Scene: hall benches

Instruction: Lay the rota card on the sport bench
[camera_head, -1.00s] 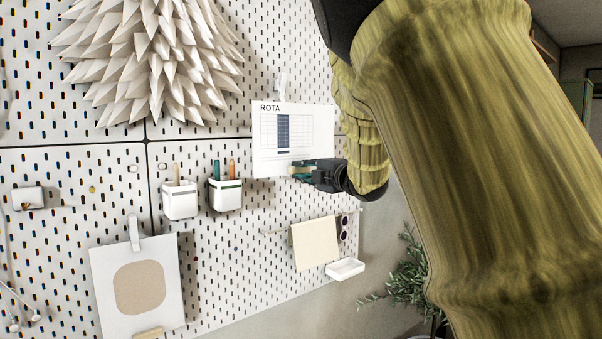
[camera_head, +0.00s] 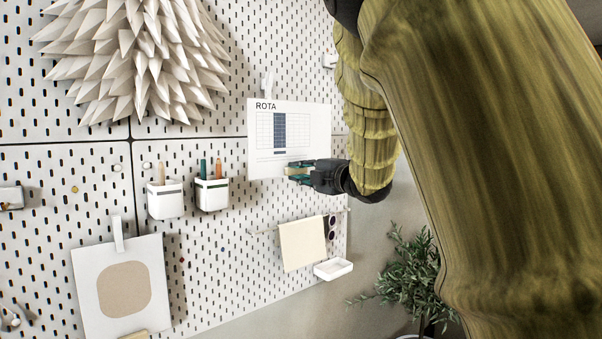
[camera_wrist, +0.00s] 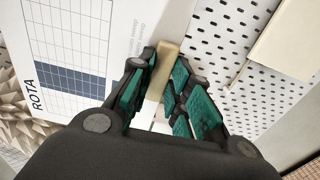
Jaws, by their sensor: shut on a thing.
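The rota card (camera_head: 288,130) is a white sheet headed ROTA with a printed grid and a dark blue column. It is upright in front of the pegboard, just under a white clip. My gripper (camera_head: 299,172) is at its lower right edge, with teal finger pads shut on a light wooden strip at the card's bottom. In the wrist view the card (camera_wrist: 75,50) fills the upper left, and the pads of my gripper (camera_wrist: 160,95) are on either side of the wooden strip (camera_wrist: 163,70). I cannot tell whether the card is still touching the clip. The sport bench is not in view.
The white pegboard (camera_head: 215,250) carries a spiky paper piece (camera_head: 140,60), two pen cups (camera_head: 165,199) (camera_head: 211,193), a hanging sheet with a beige shape (camera_head: 124,288), a cream cloth (camera_head: 303,243) and a small white tray (camera_head: 333,269). A plant (camera_head: 405,275) stands at the lower right.

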